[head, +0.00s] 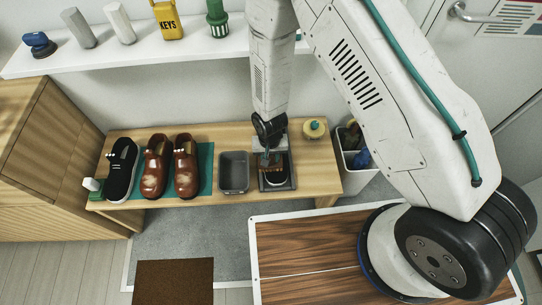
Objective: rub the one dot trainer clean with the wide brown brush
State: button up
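A dark trainer with a pale sole edge (277,179) sits in a grey tray (291,186) on the wooden bench. My gripper (270,160) is right above this trainer and hides its upper part. A small reddish-brown patch shows at the fingers, but I cannot tell if it is the wide brown brush. Whether the fingers are open or shut is not clear. Another black trainer (121,172) with a white sole and small white dots near its top stands at the bench's left. The dots on the tray trainer are hidden.
Two brown shoes (155,168) with pale smudges stand on a green mat (206,160). An empty grey bin (234,172) is left of the tray. A white shelf (150,60) hangs above.

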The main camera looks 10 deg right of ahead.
jog(key=shift+d, duration=0.15)
jog(key=shift+w+d+r, duration=0.1)
jog(key=shift+d, duration=0.95)
jog(key=shift+c, duration=0.4)
jog(key=shift+a, duration=0.1)
jog(key=shift+a, duration=1.1)
jog(key=shift+r, duration=0.55)
jog(key=shift+c, duration=0.3)
